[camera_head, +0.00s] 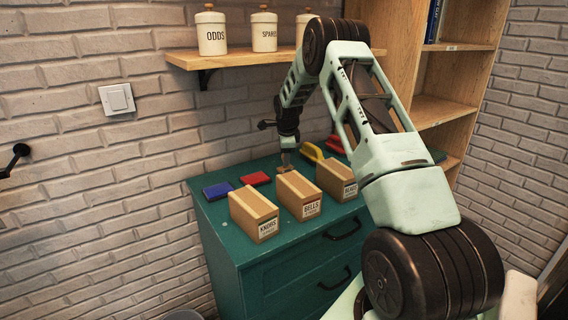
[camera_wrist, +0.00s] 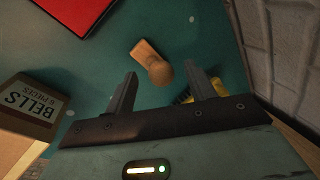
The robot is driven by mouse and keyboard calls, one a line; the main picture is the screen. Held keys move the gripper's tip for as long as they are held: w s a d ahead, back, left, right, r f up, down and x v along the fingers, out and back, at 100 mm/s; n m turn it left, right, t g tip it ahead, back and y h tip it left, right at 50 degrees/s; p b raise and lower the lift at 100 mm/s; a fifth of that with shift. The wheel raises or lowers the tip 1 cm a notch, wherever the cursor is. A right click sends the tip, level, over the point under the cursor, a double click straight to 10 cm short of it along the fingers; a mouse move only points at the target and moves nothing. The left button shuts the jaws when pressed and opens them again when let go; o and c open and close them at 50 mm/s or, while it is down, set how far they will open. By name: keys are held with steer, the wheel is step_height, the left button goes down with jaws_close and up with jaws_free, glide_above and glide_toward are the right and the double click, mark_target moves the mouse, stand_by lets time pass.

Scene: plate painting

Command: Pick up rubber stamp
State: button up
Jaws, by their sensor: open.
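The rubber stamp (camera_wrist: 153,62) shows in the wrist view as a small wooden piece with a round knob, resting on the green cabinet top (camera_wrist: 205,25). My gripper (camera_wrist: 160,85) is open, with its two fingers apart and the stamp just beyond them, roughly centred between. Nothing is between the fingers. In the head view my gripper (camera_head: 285,158) points down over the cabinet top behind the boxes. The stamp is too small and hidden there to tell clearly.
Cardboard boxes marked KNOBS (camera_head: 255,214), BELLS (camera_head: 299,195) and a third (camera_head: 337,179) line the cabinet's front. Blue (camera_head: 217,190) and red (camera_head: 255,178) flat pads lie left of my gripper. A yellow object (camera_head: 312,152) lies to its right. A wall shelf (camera_head: 230,57) hangs above.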

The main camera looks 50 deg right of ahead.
steer(key=shift+x, duration=1)
steer(key=c, duration=1.1)
